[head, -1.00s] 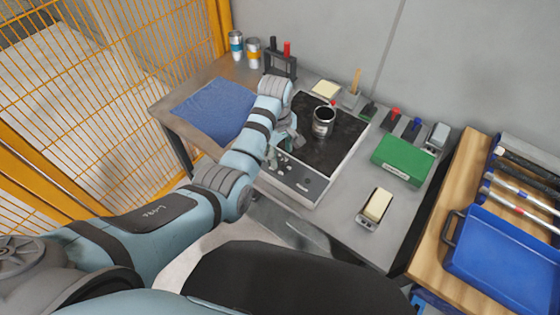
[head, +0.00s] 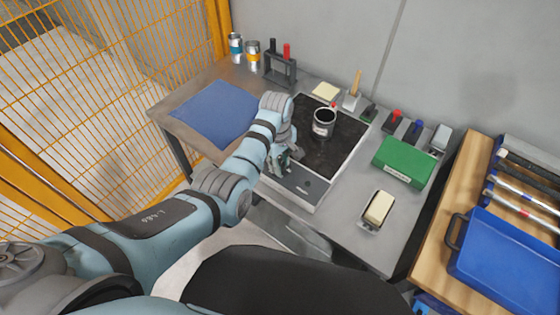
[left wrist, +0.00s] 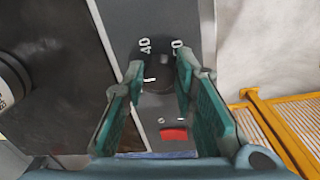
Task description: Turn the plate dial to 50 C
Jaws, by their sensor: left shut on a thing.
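My left gripper (head: 284,165) reaches down to the left part of the panel and hides the dial in the head view. In the left wrist view the dark dial (left wrist: 158,76) sits between the fingers of the gripper (left wrist: 160,88), which is shut on it. White marks stand beyond the dial: "40" on the left and a partly hidden number on the right. My right gripper is out of view.
A red switch (left wrist: 174,134) is on the panel near the dial. A blue cloth (head: 213,110) lies left of the plate. A green box (head: 403,160) and a small dish with a pale block (head: 379,207) are to the right. A yellow mesh fence (head: 95,90) stands at the left.

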